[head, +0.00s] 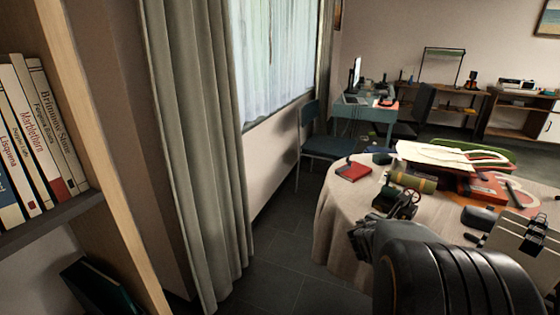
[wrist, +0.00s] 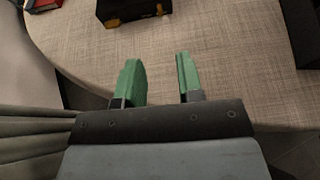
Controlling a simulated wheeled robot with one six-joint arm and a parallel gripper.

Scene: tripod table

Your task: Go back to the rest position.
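My gripper (wrist: 158,60) shows in the wrist view with its two green fingers apart and nothing between them. It is over the near edge of the table (wrist: 230,60), which has a beige cloth. In the head view my dark arm reaches in from the lower right, and the gripper end is by the front left part of the round table (head: 335,215). The arm hides part of the table.
The table holds a red book (head: 354,171), a small model engine (head: 402,203), a green and yellow cylinder (head: 411,180), papers (head: 430,153) and a clipboard (head: 520,235). A curtain (head: 190,130) and bookshelf (head: 122,190) stand left. Floor (head: 285,265) between is clear.

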